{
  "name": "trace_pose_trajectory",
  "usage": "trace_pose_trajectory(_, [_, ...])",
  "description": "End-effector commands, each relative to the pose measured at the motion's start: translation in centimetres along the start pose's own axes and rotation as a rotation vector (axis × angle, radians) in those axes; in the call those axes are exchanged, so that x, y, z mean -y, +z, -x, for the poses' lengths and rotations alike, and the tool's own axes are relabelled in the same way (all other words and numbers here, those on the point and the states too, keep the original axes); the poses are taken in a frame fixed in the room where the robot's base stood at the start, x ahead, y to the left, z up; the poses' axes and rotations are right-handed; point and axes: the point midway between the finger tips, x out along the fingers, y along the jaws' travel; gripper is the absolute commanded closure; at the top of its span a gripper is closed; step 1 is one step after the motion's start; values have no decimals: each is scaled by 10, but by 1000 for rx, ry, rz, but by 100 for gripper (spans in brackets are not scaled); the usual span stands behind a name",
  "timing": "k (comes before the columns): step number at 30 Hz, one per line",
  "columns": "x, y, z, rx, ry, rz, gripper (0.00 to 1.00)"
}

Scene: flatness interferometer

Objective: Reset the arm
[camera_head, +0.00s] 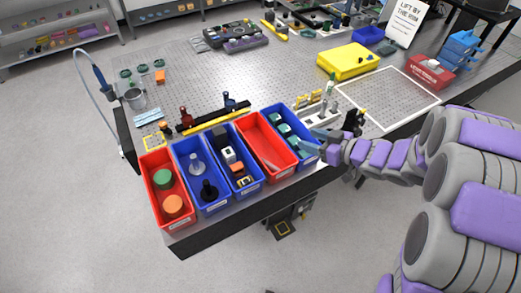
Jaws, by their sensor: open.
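My arm comes in from the lower right in the head view, grey with purple pads. My gripper (322,146) is at the right end of the row of bins, low over or beside the rightmost blue bin (308,160). The jaws are open. They are small in the picture, and I see nothing held between them. Whether they touch the bin's edge I cannot tell.
The perforated table (200,90) carries red and blue bins along its front edge, including a red bin (265,145). A yellow box (347,62), a red box (432,72) and a white-outlined area (385,100) lie right. Grey floor (60,180) is clear at left.

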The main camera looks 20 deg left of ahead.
Motion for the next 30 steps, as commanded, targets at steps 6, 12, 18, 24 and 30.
trace_pose_trajectory(6, [0,0,7,3,2,-1,44])
trace_pose_trajectory(12, [5,-2,-2,10,1,3,44])
trace_pose_trajectory(18, [3,-2,0,8,2,2,44])
trace_pose_trajectory(24, [-24,1,19,61,115,24,44])
trace_pose_trajectory(30, [-83,2,73,254,456,45,44])
